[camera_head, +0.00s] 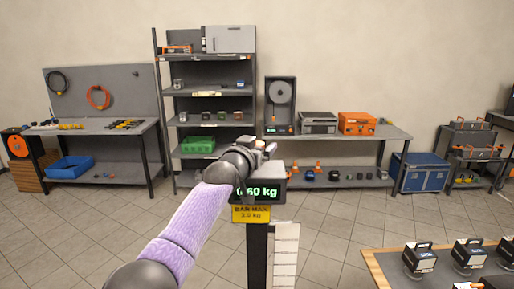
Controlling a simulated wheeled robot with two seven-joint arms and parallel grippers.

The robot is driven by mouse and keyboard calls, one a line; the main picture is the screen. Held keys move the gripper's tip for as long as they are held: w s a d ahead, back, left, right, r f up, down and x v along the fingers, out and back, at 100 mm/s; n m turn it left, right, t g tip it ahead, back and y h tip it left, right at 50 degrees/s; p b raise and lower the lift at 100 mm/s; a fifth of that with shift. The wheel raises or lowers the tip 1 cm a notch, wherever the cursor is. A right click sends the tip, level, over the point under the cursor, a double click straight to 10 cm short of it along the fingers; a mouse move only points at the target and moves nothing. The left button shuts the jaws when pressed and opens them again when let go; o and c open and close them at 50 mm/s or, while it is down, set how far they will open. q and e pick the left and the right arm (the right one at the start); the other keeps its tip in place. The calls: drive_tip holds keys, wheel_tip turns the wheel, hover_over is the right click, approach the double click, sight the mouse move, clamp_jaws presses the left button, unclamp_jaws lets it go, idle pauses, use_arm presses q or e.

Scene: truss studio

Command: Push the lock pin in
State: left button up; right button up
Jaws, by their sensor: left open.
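My left arm comes up from the bottom left, and my left gripper (267,149) is at the middle of the view. It is open, and I see nothing held in it. It is in front of the top of a dark display box (270,189) that reads about 0.60 kg. A yellow label (251,213) under the box reads "BAR MAX 3.0 kg". I cannot make out a lock pin; my gripper and forearm cover part of the box. My right gripper is out of view.
The box stands on a dark post (257,262) beside a white strip (285,255). A grey shelf rack (210,105) and workbenches line the wall. Tiled floor lies clear between.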

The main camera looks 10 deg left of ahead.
use_arm(q)
clamp_jaws()
idle(0.4)
wheel_tip(320, 180, down, 4)
drive_tip(key=b, duration=0.3)
drive_tip(key=shift+r, duration=0.15)
unclamp_jaws()
drive_tip(key=shift+r, duration=0.1)
drive_tip(key=shift+s, duration=0.1)
